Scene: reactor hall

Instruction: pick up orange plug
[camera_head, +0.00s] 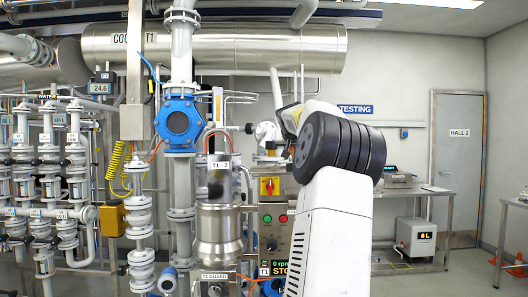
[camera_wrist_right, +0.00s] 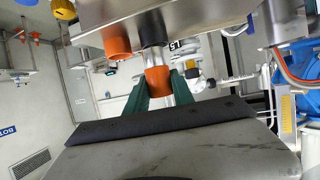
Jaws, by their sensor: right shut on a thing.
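In the right wrist view an orange plug (camera_wrist_right: 157,82) sits between the two dark green fingers of my right gripper (camera_wrist_right: 161,88), which are shut on it. A pale metal cylinder shows behind the plug. A metal box above it has another orange round piece (camera_wrist_right: 117,47) and a black one (camera_wrist_right: 152,35) on its side. I cannot tell whether the held plug touches the box. In the head view my right arm rises in front of the equipment, and its gripper cannot be made out behind the black wrist. My left gripper is in neither view.
In the head view a glass and metal vessel (camera_head: 218,225) stands left of my arm, with a control panel (camera_head: 276,220) close beside it. Pipes and valves crowd the left. A steel table (camera_head: 425,191) stands at the right, by the door (camera_head: 459,165).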

